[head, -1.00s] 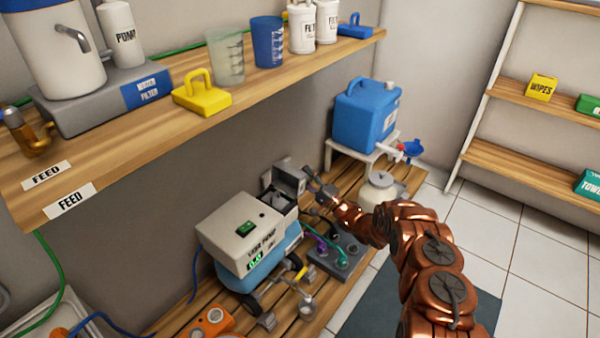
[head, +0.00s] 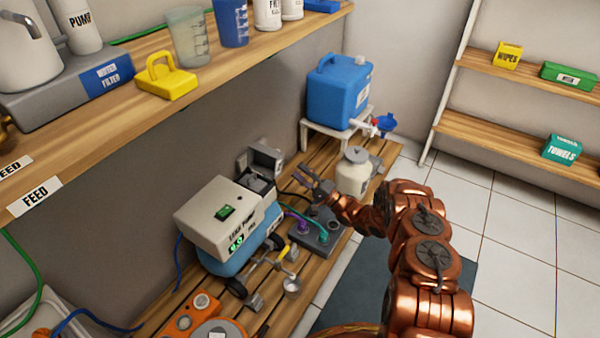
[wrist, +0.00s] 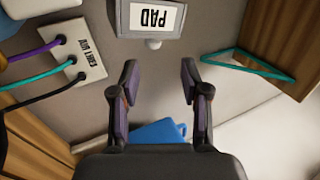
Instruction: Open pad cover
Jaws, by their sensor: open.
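The pad cover (head: 266,157) is a small grey lid behind the pump unit (head: 228,215) in the head view. It appears tilted up above a grey compartment (head: 256,182). In the wrist view, a grey part with an upside-down PAD label (wrist: 155,20) and a small rounded knob (wrist: 153,44) shows at the top. My gripper (head: 306,183) is to the right of the cover, apart from it. In the wrist view my gripper (wrist: 160,88) has its two fingers spread with nothing between them, below the label.
A dark grey block (head: 316,232) with coloured plugs lies below my gripper. A white jar (head: 352,174) and a blue jug (head: 338,92) on a stand are behind it. The wooden shelf (head: 150,118) overhangs at the left. Open floor lies at the right.

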